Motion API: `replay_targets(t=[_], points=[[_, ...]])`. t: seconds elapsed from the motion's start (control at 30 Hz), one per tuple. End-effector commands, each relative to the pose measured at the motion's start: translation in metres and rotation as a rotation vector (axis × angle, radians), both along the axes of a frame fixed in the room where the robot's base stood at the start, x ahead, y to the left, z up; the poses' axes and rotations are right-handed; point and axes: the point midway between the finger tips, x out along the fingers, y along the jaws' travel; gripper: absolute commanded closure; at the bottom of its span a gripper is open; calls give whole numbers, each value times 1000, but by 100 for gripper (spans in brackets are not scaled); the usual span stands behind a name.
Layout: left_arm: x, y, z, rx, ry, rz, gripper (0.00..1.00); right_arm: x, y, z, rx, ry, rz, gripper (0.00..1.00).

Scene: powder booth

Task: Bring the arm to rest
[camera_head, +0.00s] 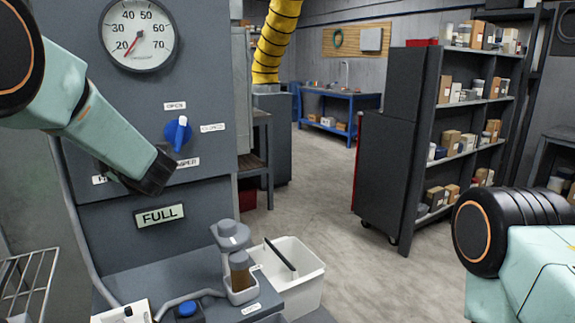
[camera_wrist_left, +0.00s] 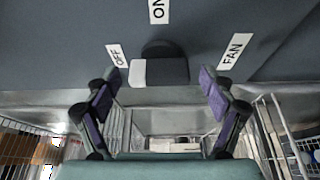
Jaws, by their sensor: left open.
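My left arm (camera_head: 85,100) comes in from the left in the head view and reaches in front of the grey control panel (camera_head: 195,60). Its dark wrist end is near the panel, left of the blue damper knob (camera_head: 178,132). In the left wrist view my left gripper (camera_wrist_left: 160,78) is open, with its two purple-padded fingers apart. A black and white fan switch (camera_wrist_left: 160,68) lies between the fingertips in that picture, under the OFF, ON and FAN labels. I cannot tell whether the fingers touch it. My right arm (camera_head: 530,265) shows at the lower right; its gripper is out of view.
A round gauge (camera_head: 137,33) is on the panel, with a lit FULL sign (camera_head: 159,215) below. A bench with a powder cup (camera_head: 240,275) and a white bin (camera_head: 300,288) stand in front. A stocked shelf (camera_head: 400,135) is at right. Floor between is clear.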

Motion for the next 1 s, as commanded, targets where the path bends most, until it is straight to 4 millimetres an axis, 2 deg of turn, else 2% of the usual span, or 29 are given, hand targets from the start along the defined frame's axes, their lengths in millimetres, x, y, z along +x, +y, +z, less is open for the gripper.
replay_targets(t=[0.37,0.57,1.0], points=[[0,-1,0,34,21,0,17,0,0,2,0,0,0,27],[-3,-4,1,-36,-24,-1,17,0,0,-2,0,0,0,27],[-38,-54,2,-28,-18,-3,17,0,0,-1,0,0,0,27]])
